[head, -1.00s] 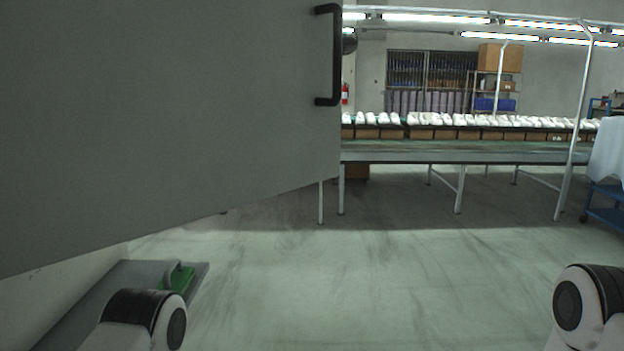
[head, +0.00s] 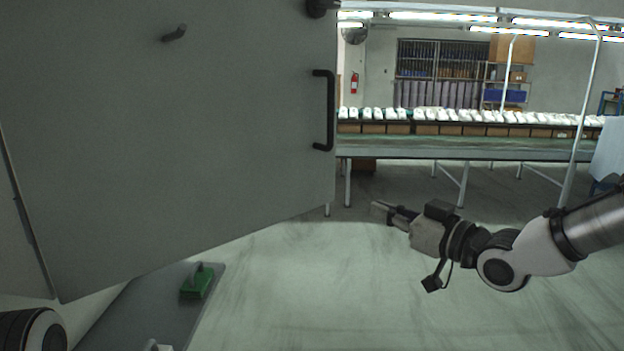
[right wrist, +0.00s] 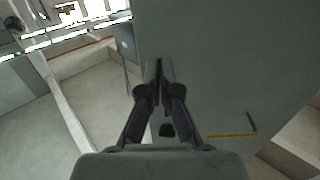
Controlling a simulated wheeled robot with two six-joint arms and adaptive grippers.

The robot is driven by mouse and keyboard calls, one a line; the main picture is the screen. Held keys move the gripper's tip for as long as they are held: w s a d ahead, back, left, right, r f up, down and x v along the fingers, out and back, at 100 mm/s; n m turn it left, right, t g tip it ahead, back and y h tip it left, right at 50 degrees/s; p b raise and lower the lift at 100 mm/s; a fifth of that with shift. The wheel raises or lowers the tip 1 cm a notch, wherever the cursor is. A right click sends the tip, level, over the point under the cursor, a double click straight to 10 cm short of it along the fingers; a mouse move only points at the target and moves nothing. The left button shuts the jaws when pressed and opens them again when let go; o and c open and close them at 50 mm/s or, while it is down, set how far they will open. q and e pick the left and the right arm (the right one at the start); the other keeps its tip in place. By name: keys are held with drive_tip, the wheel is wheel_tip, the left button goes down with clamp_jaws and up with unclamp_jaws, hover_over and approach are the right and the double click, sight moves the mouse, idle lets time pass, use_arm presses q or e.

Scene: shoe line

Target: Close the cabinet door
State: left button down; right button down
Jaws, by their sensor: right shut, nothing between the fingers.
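The grey cabinet door (head: 200,140) stands open and fills the left half of the head view. A black bar handle (head: 323,110) is upright near its right edge. A small dark knob (head: 174,33) sticks out near its top. My right gripper (head: 378,208) is shut and empty, to the right of the door's lower right corner and apart from the handle in the picture. In the right wrist view the shut fingers (right wrist: 159,68) point toward a large grey panel (right wrist: 225,60), seemingly the door. My left gripper is out of view.
A long conveyor table (head: 480,150) with rows of white shoes runs across the back right. A green object (head: 197,282) lies on a grey surface (head: 150,310) below the door. The floor (head: 290,280) between is clear.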

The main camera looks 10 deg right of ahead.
sight(319, 182)
drive_tip(key=p+x, duration=0.1)
drive_tip(key=x, duration=0.3)
drive_tip(key=p+x, duration=0.2)
drive_tip(key=x, duration=0.3)
drive_tip(key=p+x, duration=0.2)
drive_tip(key=x, duration=0.3)
drive_tip(key=shift+d+r, duration=0.1)
drive_tip(key=shift+r, duration=0.2)
drive_tip(key=shift+w+f, duration=0.1)
drive_tip(key=shift+w, duration=0.1)
drive_tip(key=shift+s, duration=0.1)
